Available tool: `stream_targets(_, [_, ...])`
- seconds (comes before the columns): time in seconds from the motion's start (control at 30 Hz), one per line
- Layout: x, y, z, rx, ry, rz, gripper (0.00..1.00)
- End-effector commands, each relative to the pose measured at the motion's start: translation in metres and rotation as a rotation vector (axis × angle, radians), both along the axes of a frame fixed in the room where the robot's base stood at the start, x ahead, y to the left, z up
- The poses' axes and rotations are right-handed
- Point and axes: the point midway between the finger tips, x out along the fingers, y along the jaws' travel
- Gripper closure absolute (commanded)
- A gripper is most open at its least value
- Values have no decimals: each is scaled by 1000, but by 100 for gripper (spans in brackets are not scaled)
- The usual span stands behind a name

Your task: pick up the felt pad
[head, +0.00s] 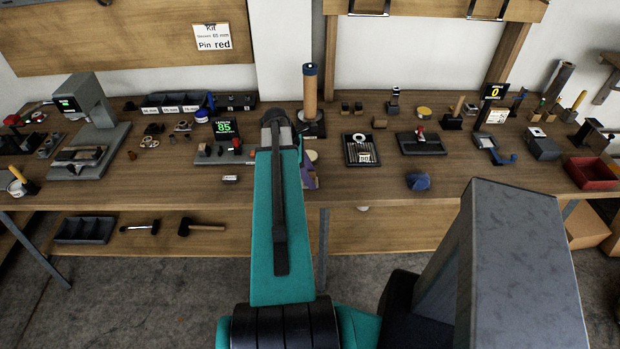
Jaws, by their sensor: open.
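I cannot pick out the felt pad for certain in the head view. A crumpled blue cloth-like piece (418,181) lies near the front edge of the workbench (380,188), right of my arm. A small purple piece and a pale round piece show just right of my teal arm, partly hidden by it; I cannot tell what they are. My arm reaches forward over the middle of the bench. My gripper's fingers are hidden behind the arm, so its place relative to any pad does not show.
A tall wooden cylinder (310,92) stands behind my arm's end. A black tray (360,150) and a dark board (421,143) lie to its right. A red bin (593,172) is at far right. A grey press (92,125) stands left. The front bench strip is mostly clear.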

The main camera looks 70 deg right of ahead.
Motion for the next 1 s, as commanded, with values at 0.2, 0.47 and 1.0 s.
stream_targets(0.2, [-2, -1, -4, 0, 0, 0, 50])
stream_targets(0.47, [-1, 0, -4, 0, 0, 0, 50])
stream_targets(1.0, [-1, 0, -4, -1, 0, 1, 86])
